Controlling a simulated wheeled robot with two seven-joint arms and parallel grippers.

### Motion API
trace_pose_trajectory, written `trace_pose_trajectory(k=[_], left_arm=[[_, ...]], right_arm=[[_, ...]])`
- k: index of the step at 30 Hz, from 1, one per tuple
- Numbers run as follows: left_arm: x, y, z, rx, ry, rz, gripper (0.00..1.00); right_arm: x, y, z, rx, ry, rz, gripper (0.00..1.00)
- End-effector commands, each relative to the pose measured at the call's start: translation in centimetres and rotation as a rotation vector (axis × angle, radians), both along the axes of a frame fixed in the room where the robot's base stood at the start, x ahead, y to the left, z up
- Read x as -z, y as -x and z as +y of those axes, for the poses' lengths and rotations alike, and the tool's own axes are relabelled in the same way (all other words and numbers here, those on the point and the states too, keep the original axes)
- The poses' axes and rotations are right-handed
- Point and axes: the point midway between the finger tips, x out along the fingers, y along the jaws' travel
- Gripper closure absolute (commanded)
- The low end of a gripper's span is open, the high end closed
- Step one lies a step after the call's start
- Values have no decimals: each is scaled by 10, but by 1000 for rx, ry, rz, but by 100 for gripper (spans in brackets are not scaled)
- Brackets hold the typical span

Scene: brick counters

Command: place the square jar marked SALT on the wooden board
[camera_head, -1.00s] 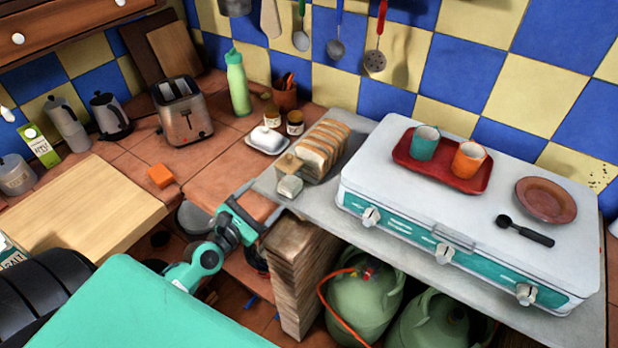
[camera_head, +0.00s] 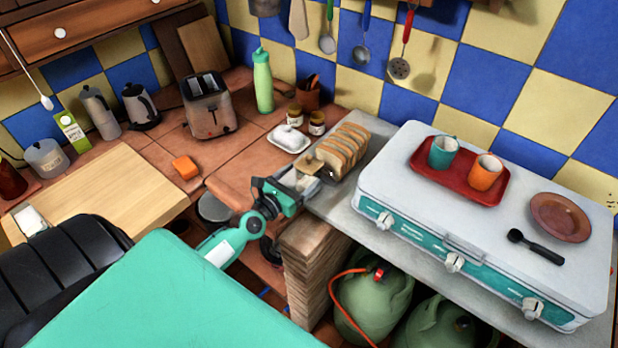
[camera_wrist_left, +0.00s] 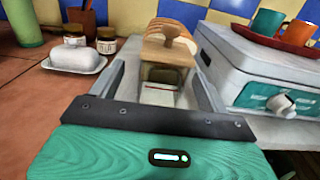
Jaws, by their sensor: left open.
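A square jar (camera_head: 311,162) with a wooden knobbed lid stands at the left end of the grey counter, in front of sliced bread. It also shows in the left wrist view (camera_wrist_left: 167,52), with a clear body below the lid. I cannot read a SALT mark on it. My left gripper (camera_head: 298,183) is open, one finger on each side of the jar; whether they touch it I cannot tell. The gripper partly hides the jar's body in the head view. The wooden board (camera_head: 112,192) lies on the tiled counter at left. My right gripper is not in view.
The sliced bread (camera_head: 344,147) is close behind the jar. A white butter dish (camera_head: 288,138) and small jars (camera_head: 317,122) stand left of it. A white stove (camera_head: 400,190) is at right. An orange block (camera_head: 185,167) lies by the board. Most of the board is clear.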

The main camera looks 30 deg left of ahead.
Motion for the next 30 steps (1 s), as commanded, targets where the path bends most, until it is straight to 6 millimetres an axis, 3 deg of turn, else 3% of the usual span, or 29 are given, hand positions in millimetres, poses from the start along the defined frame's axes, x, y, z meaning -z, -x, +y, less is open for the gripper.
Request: trace_pose_trajectory(k=[7, 18, 27, 30], left_arm=[[-1, -13, -2, 0, -2, 1, 22], [2, -54, -8, 0, -1, 1, 22], [3, -57, -8, 0, -1, 1, 22], [3, -57, -8, 0, -1, 1, 40]], right_arm=[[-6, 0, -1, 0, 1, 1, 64], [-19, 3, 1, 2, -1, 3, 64], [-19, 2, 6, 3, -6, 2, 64], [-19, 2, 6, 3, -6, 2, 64]])
